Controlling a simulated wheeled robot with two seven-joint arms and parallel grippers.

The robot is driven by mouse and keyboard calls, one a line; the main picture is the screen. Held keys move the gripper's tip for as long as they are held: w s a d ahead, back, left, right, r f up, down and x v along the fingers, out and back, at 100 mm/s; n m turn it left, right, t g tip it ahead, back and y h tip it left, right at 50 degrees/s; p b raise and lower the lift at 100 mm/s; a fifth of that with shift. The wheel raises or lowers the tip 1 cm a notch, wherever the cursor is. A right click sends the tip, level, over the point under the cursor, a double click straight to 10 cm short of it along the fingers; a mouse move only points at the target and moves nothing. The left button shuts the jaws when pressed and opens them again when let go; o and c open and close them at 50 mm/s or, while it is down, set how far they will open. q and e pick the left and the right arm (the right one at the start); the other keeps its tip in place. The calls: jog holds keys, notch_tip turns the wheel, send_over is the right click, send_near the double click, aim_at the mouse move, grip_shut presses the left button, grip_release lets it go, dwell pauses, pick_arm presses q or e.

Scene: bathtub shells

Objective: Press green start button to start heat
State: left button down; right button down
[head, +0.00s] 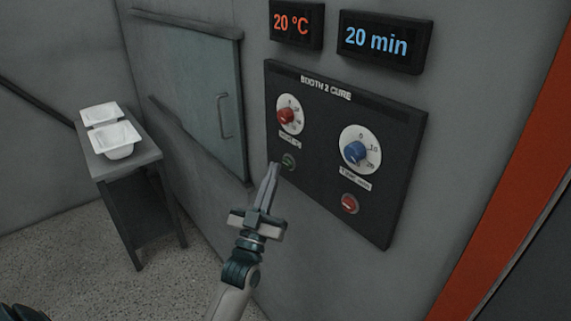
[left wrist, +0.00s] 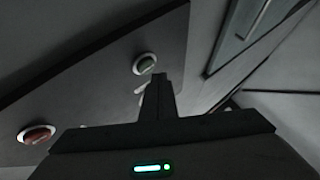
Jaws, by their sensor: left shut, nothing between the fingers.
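The green start button (head: 288,161) sits at the lower left of the black control panel (head: 320,185), under the red knob (head: 287,115). My left gripper (head: 273,168) is shut and empty. In the head view its fingertips show just left of and slightly below the button. In the left wrist view the green button (left wrist: 144,64) shows just beyond and left of the fingertips (left wrist: 159,76). I cannot tell whether they touch it. My right gripper is not in view.
A red button (head: 349,204) and a blue knob (head: 355,152) are on the panel's right side. Displays above read 20 °C (head: 296,24) and 20 min (head: 378,41). A sliding door (head: 190,95) and a small table (head: 150,152) with two white tubs stand left.

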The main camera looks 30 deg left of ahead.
pick_arm(q)
jog(key=shift+w+d, duration=0.2)
jog(key=shift+w, duration=0.25)
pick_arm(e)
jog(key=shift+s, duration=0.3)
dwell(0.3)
pick_arm(q)
jog(key=shift+w, duration=0.1)
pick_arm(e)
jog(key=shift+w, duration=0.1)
